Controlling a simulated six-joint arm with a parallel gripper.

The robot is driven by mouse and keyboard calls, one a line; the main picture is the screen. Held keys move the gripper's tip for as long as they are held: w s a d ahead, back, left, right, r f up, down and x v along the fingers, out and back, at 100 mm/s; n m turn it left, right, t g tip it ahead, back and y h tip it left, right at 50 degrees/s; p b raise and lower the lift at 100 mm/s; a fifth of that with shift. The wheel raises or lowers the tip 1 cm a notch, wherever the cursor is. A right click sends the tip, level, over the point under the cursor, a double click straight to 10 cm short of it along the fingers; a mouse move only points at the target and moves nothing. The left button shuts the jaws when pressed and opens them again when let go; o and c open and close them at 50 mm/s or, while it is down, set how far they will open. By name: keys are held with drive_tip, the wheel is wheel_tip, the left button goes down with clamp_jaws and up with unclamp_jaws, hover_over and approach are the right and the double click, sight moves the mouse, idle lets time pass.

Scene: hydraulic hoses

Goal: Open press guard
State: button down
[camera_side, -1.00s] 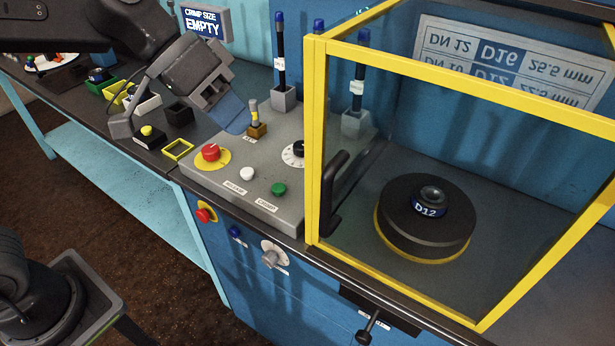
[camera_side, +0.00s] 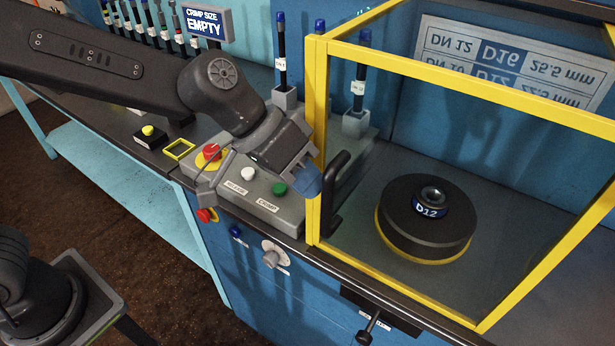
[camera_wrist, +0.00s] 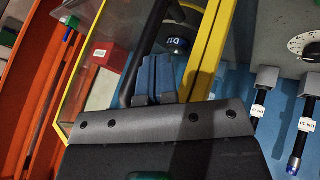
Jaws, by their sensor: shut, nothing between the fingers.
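The press guard (camera_side: 317,140) is a yellow frame with clear panes, standing closed around the press. Its black handle (camera_side: 333,190) is a vertical bar on the left side of the frame. Inside, a round black die (camera_side: 425,215) marked D12 sits on a yellow-rimmed base. My gripper (camera_side: 308,182) is shut and empty, with blue fingertips just left of the handle; I cannot tell whether they touch it. In the wrist view the blue fingers (camera_wrist: 158,75) are together beside the dark handle (camera_wrist: 142,50), with the yellow frame (camera_wrist: 212,45) to their right.
Below my gripper is the grey control panel (camera_side: 225,190) with a red stop button (camera_side: 209,153), a white button (camera_side: 248,174) and a green button (camera_side: 280,188). Upright blue-capped tools (camera_side: 281,60) stand behind it. A display (camera_side: 205,23) reads "CRIMP SIZE EMPTY".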

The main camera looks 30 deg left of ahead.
drive_tip(key=shift+d, duration=0.15)
approach(477, 254)
drive_tip(key=d+f, duration=0.1)
drive_tip(key=d, duration=0.1)
drive_tip(key=s+d+f, duration=0.1)
drive_tip(key=d, duration=0.2)
drive_tip(key=d+f, duration=0.2)
drive_tip(key=d, duration=0.1)
drive_tip(key=shift+s+d+f, duration=0.15)
drive_tip(key=shift+s+d, duration=0.05)
drive_tip(key=shift+d, duration=0.05)
drive_tip(key=a, duration=0.3)
drive_tip(key=shift+w+a, duration=0.4)
drive_tip(key=v, duration=1)
